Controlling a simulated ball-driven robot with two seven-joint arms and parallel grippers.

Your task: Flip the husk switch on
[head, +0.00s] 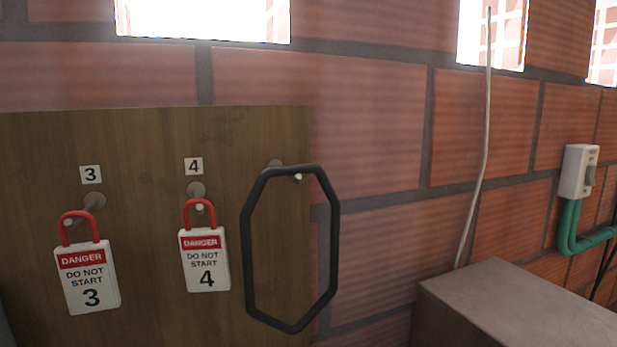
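A white switch box (579,172) with a grey rocker (590,176) is fixed to the brick wall at the right of the head view. A label above the rocker is too small to read, so I cannot tell if this is the husk switch. The rocker's on or off position is also unclear. A green conduit (568,226) runs down from the box and bends right. Neither of my grippers shows in this view.
A wooden board (140,140) at left carries padlock tags 3 (88,275) and 4 (204,260) on pegs. A black octagonal ring (247,245) hangs at its right edge. A grey box top (510,300) lies below the switch. A pale cable (485,130) runs down the wall.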

